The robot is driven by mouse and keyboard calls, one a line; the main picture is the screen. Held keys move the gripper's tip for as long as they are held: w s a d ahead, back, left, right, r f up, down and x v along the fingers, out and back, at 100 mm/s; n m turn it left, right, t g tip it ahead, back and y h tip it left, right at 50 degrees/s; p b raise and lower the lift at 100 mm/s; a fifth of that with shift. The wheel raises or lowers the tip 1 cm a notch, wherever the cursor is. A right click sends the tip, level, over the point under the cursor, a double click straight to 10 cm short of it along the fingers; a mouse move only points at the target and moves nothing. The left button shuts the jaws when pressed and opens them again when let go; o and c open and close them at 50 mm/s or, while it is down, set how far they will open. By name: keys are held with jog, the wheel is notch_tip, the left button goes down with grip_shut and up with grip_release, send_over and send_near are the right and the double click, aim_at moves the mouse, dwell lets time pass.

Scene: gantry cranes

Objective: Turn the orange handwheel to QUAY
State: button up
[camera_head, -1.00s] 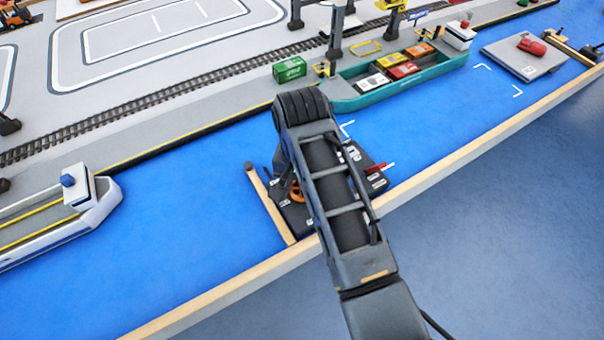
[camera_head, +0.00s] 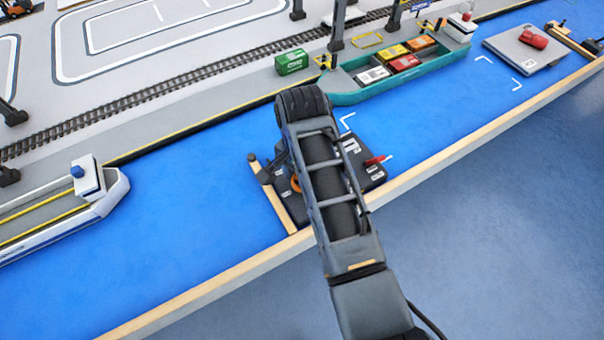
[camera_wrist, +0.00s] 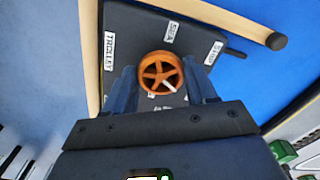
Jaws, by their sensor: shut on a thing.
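The orange handwheel (camera_wrist: 160,73) sits on a dark control panel (camera_wrist: 130,35) and shows whole in the wrist view. A white mark on it points to the lower right of that picture. My gripper (camera_wrist: 161,79) is shut on the wheel, one finger at each side. White labels on the panel read TROLLEY (camera_wrist: 110,51), SEA (camera_wrist: 171,31) and SHIP (camera_wrist: 213,54). I cannot read a QUAY label. In the head view my arm covers most of the wheel, and only a bit of orange shows.
A red lever (camera_head: 375,160) is at the panel's right side. A wooden edge (camera_head: 440,172) runs along the front of the blue water. A teal ship (camera_head: 345,92) with containers lies behind the panel, and a white ship (camera_head: 98,190) lies at left.

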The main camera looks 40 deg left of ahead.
jog(key=shift+w, duration=0.1)
jog(key=o, duration=1.1)
jog(key=shift+c, duration=0.2)
jog(key=shift+r, duration=0.1)
jog(key=shift+r+b, duration=0.3)
jog(key=shift+r, duration=3.55)
